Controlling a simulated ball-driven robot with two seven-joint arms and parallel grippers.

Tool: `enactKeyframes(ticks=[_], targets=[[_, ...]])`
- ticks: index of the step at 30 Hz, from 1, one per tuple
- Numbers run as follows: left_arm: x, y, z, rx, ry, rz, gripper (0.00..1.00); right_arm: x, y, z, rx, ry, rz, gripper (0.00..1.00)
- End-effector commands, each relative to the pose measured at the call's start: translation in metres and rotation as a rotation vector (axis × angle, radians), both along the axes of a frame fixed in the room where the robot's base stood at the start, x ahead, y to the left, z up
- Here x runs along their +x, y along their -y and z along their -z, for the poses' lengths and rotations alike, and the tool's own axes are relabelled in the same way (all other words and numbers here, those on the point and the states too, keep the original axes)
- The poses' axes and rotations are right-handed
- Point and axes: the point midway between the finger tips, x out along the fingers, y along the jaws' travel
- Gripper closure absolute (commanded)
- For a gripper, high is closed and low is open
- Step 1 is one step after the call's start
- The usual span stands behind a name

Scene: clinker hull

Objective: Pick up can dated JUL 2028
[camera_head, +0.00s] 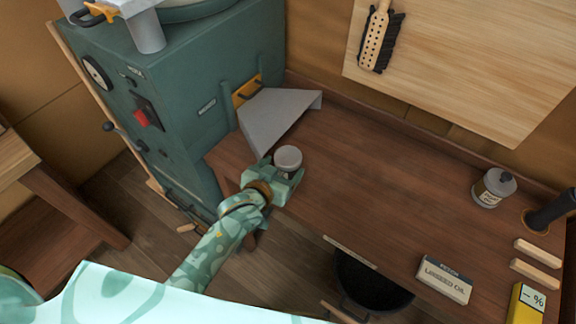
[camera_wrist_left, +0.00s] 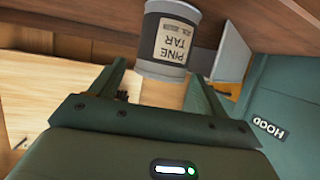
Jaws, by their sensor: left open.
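A grey can (camera_head: 288,157) stands on the wooden bench near its left front edge. In the left wrist view the can (camera_wrist_left: 153,68) appears upside down, with a cream label reading PINE TAR and a small date line too blurred to read surely. My left gripper (camera_head: 286,178) is open at the can's near side. In the wrist view its fingers (camera_wrist_left: 160,80) are apart, with the can just past and between their tips. Another pale can (camera_head: 491,190) with a cream label stands at the right of the bench; its print is too small to read. My right gripper is not in view.
A grey metal hood (camera_head: 278,115) stands close behind the can, beside a green machine (camera_head: 190,100). A linseed oil box (camera_head: 444,280), wooden blocks (camera_head: 537,252) and a yellow box (camera_head: 526,305) lie to the right. The bench's middle is clear. A black bin (camera_head: 370,285) is below.

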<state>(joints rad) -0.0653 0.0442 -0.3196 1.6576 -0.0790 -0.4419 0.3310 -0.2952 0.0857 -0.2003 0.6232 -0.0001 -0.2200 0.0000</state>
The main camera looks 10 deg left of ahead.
Motion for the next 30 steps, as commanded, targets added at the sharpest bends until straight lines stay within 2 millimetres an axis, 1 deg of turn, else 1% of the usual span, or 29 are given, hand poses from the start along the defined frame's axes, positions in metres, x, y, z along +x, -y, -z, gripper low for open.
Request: enactKeyframes(ticks=[6,9,12,17,20,21,22,23,30], targets=[[0.033,0.005,0.012,0.0,0.002,0.001,0.24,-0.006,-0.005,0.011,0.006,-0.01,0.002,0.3],[0.043,0.008,0.016,0.0,0.001,0.001,0.24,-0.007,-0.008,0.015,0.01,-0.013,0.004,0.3],[0.046,0.009,0.017,0.0,0.001,0.001,0.24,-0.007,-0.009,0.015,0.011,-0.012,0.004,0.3],[0.046,0.009,0.016,-0.001,0.001,0.001,0.24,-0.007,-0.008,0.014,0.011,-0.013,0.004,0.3],[0.046,0.008,0.016,-0.001,0.001,0.001,0.49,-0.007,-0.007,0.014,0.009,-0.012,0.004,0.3],[0.046,0.008,0.016,0.0,0.001,0.001,0.61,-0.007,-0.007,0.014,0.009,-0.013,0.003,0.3],[0.046,0.008,0.016,0.0,0.001,0.001,0.69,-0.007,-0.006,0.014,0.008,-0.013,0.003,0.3],[0.046,0.008,0.016,0.0,0.001,0.001,0.71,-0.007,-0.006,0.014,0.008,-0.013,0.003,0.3],[0.046,0.008,0.015,0.0,0.003,0.001,0.71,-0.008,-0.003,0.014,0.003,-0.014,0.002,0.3]])
